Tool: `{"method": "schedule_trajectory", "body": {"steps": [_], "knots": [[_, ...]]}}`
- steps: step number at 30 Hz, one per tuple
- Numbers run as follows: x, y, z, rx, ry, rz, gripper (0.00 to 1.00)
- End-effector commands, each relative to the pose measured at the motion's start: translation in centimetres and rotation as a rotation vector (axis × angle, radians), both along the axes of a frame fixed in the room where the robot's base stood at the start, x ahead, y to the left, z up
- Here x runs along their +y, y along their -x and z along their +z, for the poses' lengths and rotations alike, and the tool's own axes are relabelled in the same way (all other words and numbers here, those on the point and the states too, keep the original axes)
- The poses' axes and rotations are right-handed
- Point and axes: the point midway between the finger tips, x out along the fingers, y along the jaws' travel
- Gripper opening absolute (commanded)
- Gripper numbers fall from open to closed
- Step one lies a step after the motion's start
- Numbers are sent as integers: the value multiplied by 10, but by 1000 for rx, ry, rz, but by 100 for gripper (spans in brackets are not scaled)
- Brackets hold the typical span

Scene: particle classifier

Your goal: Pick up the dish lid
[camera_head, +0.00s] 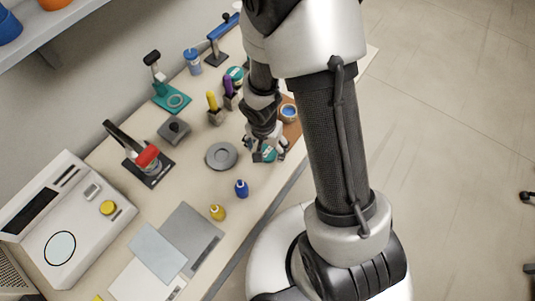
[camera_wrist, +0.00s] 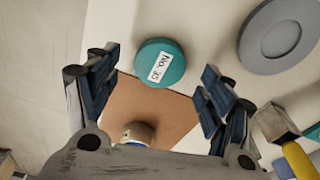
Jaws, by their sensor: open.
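The dish lid (camera_wrist: 161,63) is a round teal disc with a white label reading "No. 35". In the wrist view it lies between and slightly beyond my fingertips, on the pale bench near a brown board. In the head view a bit of teal (camera_head: 268,155) shows under my gripper (camera_head: 265,147), partly hidden by the fingers. My gripper (camera_wrist: 160,82) is open, with dark blue finger pads on either side of the lid and nothing held between them.
A grey round plate (camera_head: 222,155) lies left of my gripper. The brown board (camera_wrist: 165,108) bears a small round container (camera_head: 289,111). Blue (camera_head: 241,188) and yellow (camera_head: 217,212) bottles stand nearer the front edge. Yellow (camera_head: 212,101) and purple (camera_head: 228,86) handled tools stand behind.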

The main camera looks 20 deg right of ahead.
Motion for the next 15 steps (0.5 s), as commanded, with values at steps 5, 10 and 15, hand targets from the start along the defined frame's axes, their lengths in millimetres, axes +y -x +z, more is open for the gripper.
{"method": "schedule_trajectory", "body": {"steps": [5,10,15], "knots": [[-2,-2,-25,1,-1,0,74],[-3,-3,-25,0,0,0,74],[-3,-3,-25,-1,1,0,70]]}}
